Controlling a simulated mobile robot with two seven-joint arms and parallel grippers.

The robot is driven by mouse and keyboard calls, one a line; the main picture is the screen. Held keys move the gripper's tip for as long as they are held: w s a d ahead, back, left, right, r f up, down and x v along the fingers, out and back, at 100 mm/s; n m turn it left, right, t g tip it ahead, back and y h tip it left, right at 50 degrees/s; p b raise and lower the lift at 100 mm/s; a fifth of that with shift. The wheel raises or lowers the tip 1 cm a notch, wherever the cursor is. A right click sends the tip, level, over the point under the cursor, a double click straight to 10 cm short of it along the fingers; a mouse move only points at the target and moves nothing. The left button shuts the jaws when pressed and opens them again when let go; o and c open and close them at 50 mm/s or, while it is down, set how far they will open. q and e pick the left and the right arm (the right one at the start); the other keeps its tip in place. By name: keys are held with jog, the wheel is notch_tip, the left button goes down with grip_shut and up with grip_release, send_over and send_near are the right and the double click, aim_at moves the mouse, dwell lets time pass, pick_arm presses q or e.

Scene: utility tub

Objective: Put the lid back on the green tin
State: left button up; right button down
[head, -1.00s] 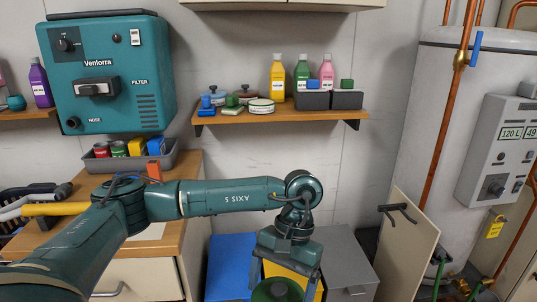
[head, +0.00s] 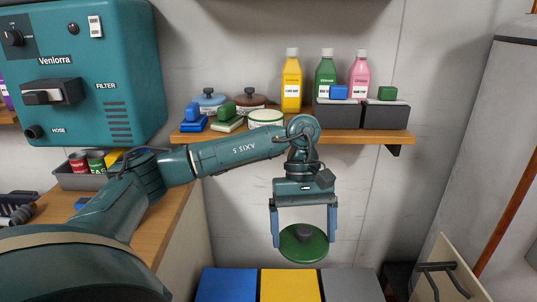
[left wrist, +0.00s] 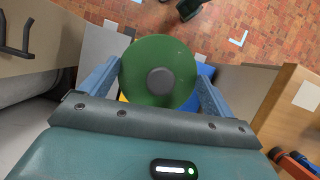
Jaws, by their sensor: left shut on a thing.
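My left gripper (head: 304,228) is shut on the green lid (head: 303,246), a round disc with a dark grey knob. The lid hangs between the two fingers in front of the wall, below the shelf. It also shows in the left wrist view (left wrist: 158,52), knob towards the camera. The green tin (head: 266,119), low and pale with a green rim and no lid on it, stands on the wooden shelf (head: 300,135), above and left of the held lid. My left forearm passes just below the tin. My right gripper is not in view.
Beside the tin are a blue-lidded tin (head: 209,101), a brown-lidded tin (head: 249,102) and blue and green brushes or blocks. Yellow (head: 291,82), green and pink bottles and grey boxes (head: 386,114) stand to the right. Coloured bins (head: 289,285) are below. A teal machine (head: 84,75) hangs left.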

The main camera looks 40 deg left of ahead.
pick_arm(q)
jog(key=a+r+n+t+y, duration=0.2)
jog(key=a+r+n+t, duration=0.5)
jog(key=a+r+n, duration=1.2)
notch_tip(320, 180, up, 2)
jog(key=n+y+p, duration=0.2)
jog(key=n+p, duration=0.6)
jog(key=n, duration=0.1)
send_over(268, 113)
jog(key=s, duration=0.1)
jog(key=shift+s+d+t, duration=0.1)
jog(key=shift+s+t, duration=0.1)
jog(key=shift+t, duration=0.1)
jog(key=shift+f, duration=1.8)
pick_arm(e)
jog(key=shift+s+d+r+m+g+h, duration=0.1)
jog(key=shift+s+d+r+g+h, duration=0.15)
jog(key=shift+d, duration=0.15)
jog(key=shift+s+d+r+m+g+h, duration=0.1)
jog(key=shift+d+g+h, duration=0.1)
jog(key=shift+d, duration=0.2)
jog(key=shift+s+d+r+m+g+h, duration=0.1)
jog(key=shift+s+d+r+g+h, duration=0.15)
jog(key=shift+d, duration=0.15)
pick_arm(q)
jog(key=shift+f, duration=0.1)
jog(key=o, duration=0.8)
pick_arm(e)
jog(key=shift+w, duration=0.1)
